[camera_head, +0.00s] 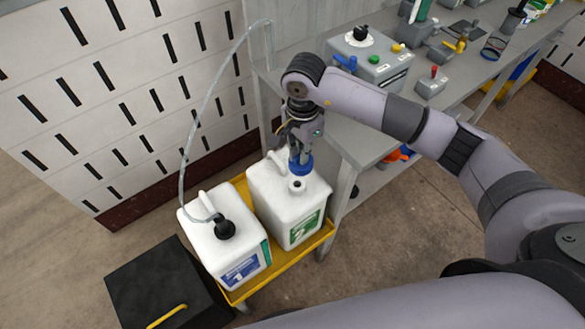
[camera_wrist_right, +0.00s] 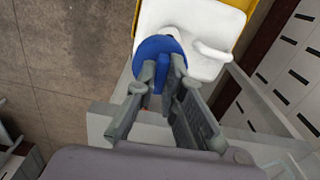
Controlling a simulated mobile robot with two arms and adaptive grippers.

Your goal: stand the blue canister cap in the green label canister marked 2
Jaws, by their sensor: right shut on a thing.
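My right gripper (camera_head: 301,155) is shut on the blue canister cap (camera_head: 301,165), which also shows between its fingers in the right wrist view (camera_wrist_right: 158,48). The cap is just above and behind the open neck (camera_head: 297,184) of the white green label canister (camera_head: 285,207). From these views I cannot tell whether cap and neck touch. The canister's green label (camera_head: 305,228) faces the front right; its number is too small to read. In the wrist view the cap covers part of the white canister (camera_wrist_right: 200,30). My left gripper is not in view.
A blue label canister (camera_head: 222,250) with a black cap and a hose stands to the left in the same yellow tray (camera_head: 284,268). A grey workbench (camera_head: 350,140) with a control box (camera_head: 370,58) is behind right. A black box (camera_head: 165,285) sits at front left.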

